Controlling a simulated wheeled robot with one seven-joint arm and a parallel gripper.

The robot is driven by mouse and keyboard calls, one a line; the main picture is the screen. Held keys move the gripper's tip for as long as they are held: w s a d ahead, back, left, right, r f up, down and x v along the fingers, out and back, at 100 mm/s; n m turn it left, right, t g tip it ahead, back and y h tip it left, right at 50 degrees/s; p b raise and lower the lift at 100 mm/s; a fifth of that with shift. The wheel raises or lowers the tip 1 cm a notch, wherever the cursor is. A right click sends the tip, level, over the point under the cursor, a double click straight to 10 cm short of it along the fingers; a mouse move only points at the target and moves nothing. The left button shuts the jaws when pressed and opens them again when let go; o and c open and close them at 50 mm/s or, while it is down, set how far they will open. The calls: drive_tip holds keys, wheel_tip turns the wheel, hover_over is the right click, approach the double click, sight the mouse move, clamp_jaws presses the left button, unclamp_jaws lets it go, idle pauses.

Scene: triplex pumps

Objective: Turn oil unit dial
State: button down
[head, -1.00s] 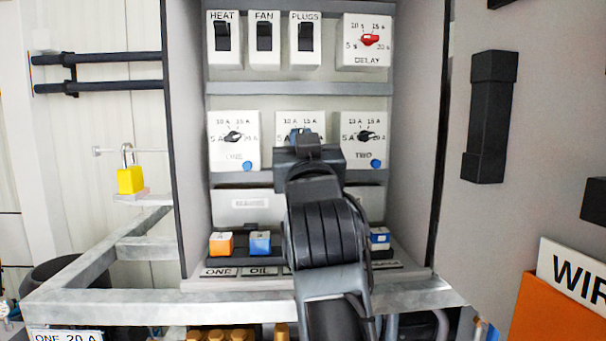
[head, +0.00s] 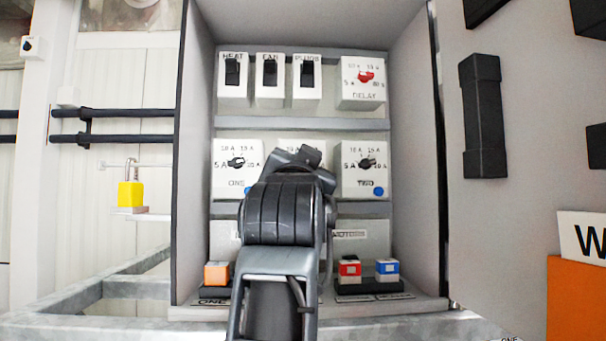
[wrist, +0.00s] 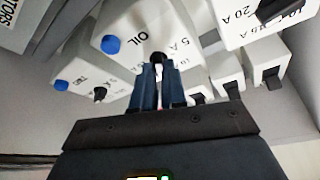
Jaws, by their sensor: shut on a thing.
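The oil unit is a white box with the label OIL, a blue button and a 5 A mark. It fills the upper middle of the wrist view (wrist: 130,30). In the head view only its top edge (head: 288,147) shows above my arm. My gripper (wrist: 157,72) is at its face, with two blue-black fingers shut on the small dark dial (wrist: 157,57). The dial is mostly hidden between the fingertips, so its pointer setting cannot be read. In the head view my gripper (head: 303,157) is tilted, its fingers hidden behind my wrist.
Unit ONE (head: 225,180) and unit TWO (head: 350,180), each with a black dial, stand close on either side. A red-dial DELAY unit (head: 350,97) and several black switches sit above. Coloured buttons, including a red one (head: 349,268), are below. Cabinet walls enclose both sides.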

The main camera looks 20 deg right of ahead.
idle(0.3)
drive_tip(key=c, duration=1.2)
unclamp_jaws()
drive_tip(key=shift+s, duration=0.1)
drive_tip(key=v, duration=0.7)
drive_tip(key=shift+s+a+f+b, duration=0.15)
drive_tip(key=shift+s+b, duration=0.1)
drive_tip(key=shift+b, duration=0.15)
